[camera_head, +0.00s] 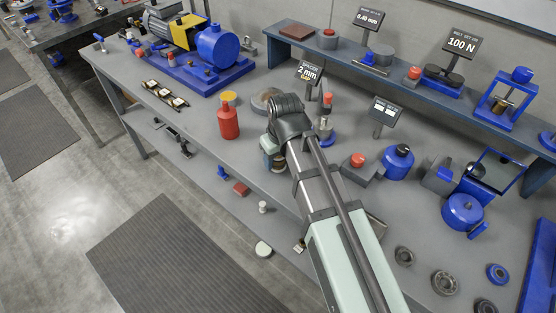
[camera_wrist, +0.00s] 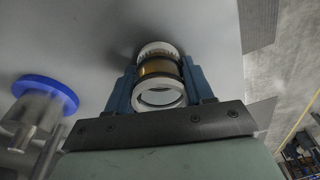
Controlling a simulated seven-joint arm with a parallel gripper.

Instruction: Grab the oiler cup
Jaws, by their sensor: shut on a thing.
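The oiler cup (camera_wrist: 160,80), a short cylinder with an amber middle and pale rings at both ends, sits between the blue fingers of my gripper (camera_wrist: 159,68) in the wrist view. The fingers press on it from both sides. Its near ring faces the wrist camera and its far end is toward the grey bench top; I cannot tell whether it touches the bench.
A metal part on a blue round base (camera_wrist: 45,100) is close at left in the wrist view. A blue pump (camera_head: 216,47) is at the back left. Blue and grey parts crowd the right.

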